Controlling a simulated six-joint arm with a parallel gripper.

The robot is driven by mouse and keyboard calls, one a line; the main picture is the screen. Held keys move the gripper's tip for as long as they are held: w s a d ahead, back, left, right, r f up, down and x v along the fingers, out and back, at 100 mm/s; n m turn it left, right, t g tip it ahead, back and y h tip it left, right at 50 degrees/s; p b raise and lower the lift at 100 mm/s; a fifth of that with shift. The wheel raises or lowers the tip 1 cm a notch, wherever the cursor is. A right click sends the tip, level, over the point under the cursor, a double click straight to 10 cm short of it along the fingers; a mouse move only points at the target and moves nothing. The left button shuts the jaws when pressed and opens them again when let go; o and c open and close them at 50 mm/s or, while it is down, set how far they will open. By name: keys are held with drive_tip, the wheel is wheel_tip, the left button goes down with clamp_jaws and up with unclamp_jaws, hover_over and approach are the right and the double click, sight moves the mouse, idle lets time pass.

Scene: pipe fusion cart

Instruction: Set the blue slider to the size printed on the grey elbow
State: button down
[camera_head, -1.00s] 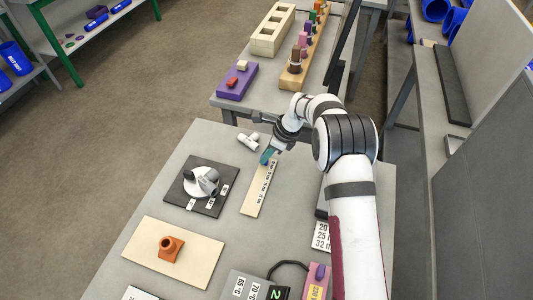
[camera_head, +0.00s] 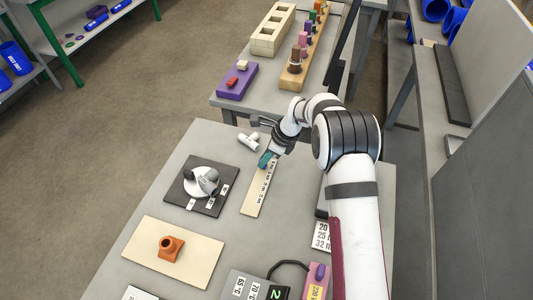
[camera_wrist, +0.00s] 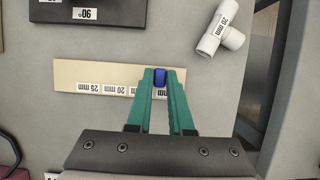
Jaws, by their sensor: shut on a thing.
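The blue slider (camera_wrist: 160,76) sits on the pale scale strip (camera_wrist: 66,74), between my teal fingertips. My gripper (camera_wrist: 160,82) is shut on it; in the head view my gripper (camera_head: 265,160) is at the strip's far end. Upside-down size labels line the strip (camera_head: 250,208); the leftmost in the wrist view reads 25 mm, beside it 20 mm. My fingers partly cover others, so the slider's exact setting is unclear. A pale grey pipe fitting (camera_wrist: 209,44) with a label that looks like 20 mm lies beyond the strip; I cannot tell surely whether it is the elbow.
A dark plate (camera_head: 175,195) with a white disc and a grey fitting (camera_head: 209,182) stands left of the strip. An orange fitting (camera_head: 170,247) stands on a cream board (camera_head: 205,262) nearer the camera. Bare grey table lies around the strip; its far edge is close.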

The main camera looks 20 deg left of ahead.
approach(246, 197)
drive_tip(key=x, duration=0.5)
drive_tip(key=c, duration=0.8)
unclamp_jaws()
drive_tip(key=shift+w, duration=0.1)
drive_tip(key=v, duration=1.6)
drive_tip(key=shift+a, duration=0.1)
